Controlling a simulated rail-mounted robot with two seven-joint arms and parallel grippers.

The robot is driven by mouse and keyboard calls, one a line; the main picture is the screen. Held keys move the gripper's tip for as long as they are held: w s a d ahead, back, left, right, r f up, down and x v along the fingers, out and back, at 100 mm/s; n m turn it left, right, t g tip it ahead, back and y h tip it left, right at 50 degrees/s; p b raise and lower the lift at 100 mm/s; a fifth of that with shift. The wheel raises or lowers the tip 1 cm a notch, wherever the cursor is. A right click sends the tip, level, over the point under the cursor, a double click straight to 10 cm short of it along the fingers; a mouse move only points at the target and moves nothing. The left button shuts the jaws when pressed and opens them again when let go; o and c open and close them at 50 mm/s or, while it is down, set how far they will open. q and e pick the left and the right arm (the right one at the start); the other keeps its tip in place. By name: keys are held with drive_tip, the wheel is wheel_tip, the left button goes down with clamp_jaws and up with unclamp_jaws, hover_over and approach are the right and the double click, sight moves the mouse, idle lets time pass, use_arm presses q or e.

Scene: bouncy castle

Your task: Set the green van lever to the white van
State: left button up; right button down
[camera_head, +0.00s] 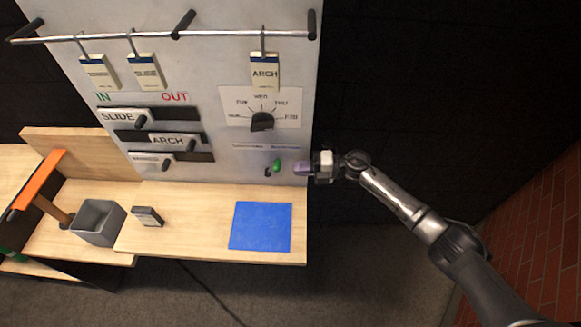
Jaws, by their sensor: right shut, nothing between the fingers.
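A small green lever (276,165) sticks out from the lower right of the upright panel (225,160), tilted to the right. Small labels (268,147) sit above it, too small to read. I cannot make out a white van. My right gripper (302,169) comes in from the right, just right of the green lever at about its height. It is shut and empty, and a small gap shows between it and the lever. My left gripper is not in view.
A black dial (262,121) is above the lever. SLIDE and ARCH sliders (168,141) are at left, and tags hang from a rail (225,36).

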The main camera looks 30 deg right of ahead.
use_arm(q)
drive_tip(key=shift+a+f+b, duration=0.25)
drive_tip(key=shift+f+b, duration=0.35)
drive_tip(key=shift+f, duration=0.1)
use_arm(e)
drive_tip(key=f+v, duration=0.1)
drive_tip(key=v, duration=0.7)
drive_tip(key=shift+s+d+f, duration=0.2)
drive_tip(key=shift+d, duration=0.1)
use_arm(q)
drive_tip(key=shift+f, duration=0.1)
use_arm(e)
drive_tip(key=shift+f, duration=0.1)
